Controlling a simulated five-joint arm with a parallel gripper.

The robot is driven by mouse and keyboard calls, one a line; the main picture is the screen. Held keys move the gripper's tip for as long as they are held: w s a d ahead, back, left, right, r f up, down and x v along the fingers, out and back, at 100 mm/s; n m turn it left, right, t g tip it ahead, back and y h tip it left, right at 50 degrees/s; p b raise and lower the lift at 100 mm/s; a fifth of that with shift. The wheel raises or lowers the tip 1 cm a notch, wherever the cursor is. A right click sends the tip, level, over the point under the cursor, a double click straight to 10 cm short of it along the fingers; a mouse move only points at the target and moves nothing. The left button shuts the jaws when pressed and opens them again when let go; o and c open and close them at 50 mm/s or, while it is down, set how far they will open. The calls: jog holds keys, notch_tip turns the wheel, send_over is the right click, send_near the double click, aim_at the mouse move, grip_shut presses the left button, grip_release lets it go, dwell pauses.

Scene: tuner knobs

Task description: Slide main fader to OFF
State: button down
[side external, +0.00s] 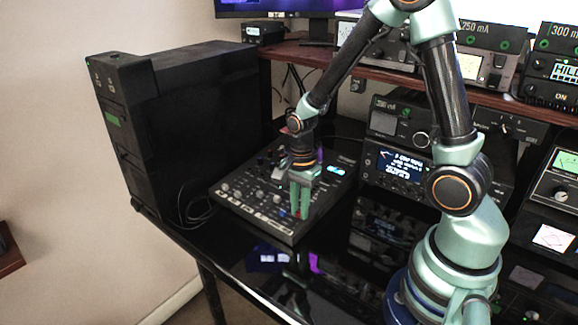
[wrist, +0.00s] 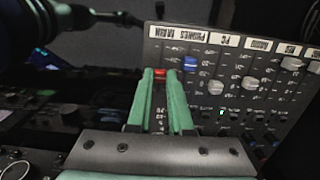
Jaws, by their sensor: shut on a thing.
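The black mixer panel (side external: 335,158) lies on the desk, with a white label strip (wrist: 232,40) along one edge in the wrist view. The strip's print appears upside down, with MAIN and PHONES at its left end. The red fader cap (wrist: 160,72) sits near that end, a little below the strip. My gripper (wrist: 160,77) points at it, with its two green fingers on either side of the cap, shut on it. In the side view my gripper (side external: 299,205) reaches down to the mixer's near right corner, where a bit of red (side external: 298,214) shows between the fingertips.
A blue cap (wrist: 190,64) stands close to the right of my right finger in the wrist view. Several grey caps and small knobs lie farther right. A black tower case (side external: 185,120) stands left of the mixer, and radio equipment (side external: 400,165) stands behind it to the right.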

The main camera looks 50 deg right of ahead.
aim_at(290, 228)
jog(key=shift+a+f, duration=0.15)
jog(key=shift+a, duration=1.8)
jog(key=c, duration=0.8)
grip_release()
notch_tip(290, 228, up, 12)
jog(key=shift+r, duration=0.1)
